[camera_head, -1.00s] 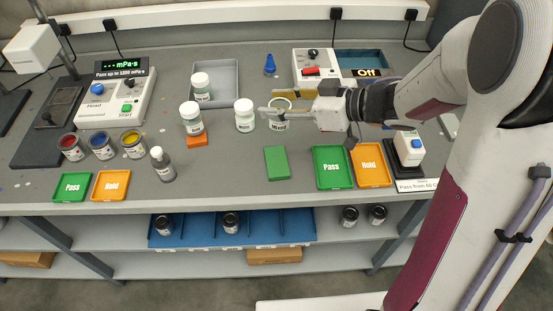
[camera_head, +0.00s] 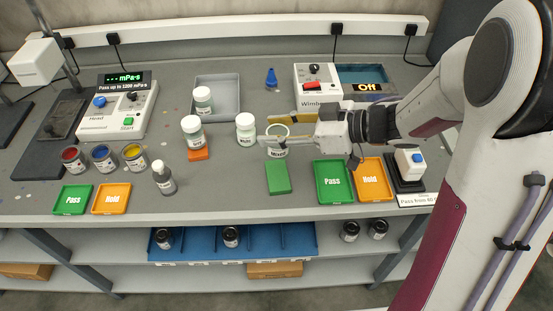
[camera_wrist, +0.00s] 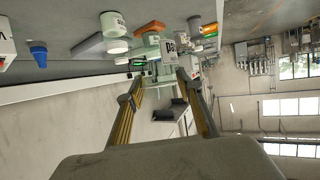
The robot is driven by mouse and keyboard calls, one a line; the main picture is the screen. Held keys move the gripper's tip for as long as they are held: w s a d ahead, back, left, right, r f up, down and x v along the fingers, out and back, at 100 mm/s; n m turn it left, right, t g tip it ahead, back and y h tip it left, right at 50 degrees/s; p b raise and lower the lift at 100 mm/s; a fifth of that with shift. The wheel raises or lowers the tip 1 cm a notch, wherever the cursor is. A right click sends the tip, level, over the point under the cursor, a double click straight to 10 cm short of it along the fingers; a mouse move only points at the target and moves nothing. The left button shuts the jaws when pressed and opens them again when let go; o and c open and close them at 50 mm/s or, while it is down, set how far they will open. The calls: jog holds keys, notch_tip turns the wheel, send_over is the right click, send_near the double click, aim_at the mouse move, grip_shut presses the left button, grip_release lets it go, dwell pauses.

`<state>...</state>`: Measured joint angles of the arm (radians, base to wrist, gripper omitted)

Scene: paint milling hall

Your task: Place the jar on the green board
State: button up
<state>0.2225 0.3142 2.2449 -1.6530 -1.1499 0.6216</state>
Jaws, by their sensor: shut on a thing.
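A jar (camera_head: 279,148) with a dark-lettered white label is held between the fingers of my gripper (camera_head: 277,130). It looks upright, behind the green board; I cannot tell how high its base is. In the wrist view the jar (camera_wrist: 168,45) sits between the two fingertips, its label partly hidden. The green board (camera_head: 278,178) is a small flat block lying on the bench, a little nearer than the jar, with nothing on it.
A white-lidded jar (camera_head: 246,128) stands close left of the held jar. A third jar (camera_head: 203,100) is in the grey tray (camera_head: 229,84). The green Pass tray (camera_head: 333,183) lies right of the green board.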

jog(key=shift+f, duration=2.35)
jog(key=shift+f, duration=1.85)
jog(key=shift+f, duration=0.1)
jog(key=o, duration=1)
jog(key=v, duration=1.2)
jog(key=shift+r, duration=0.2)
jog(key=shift+w, duration=0.1)
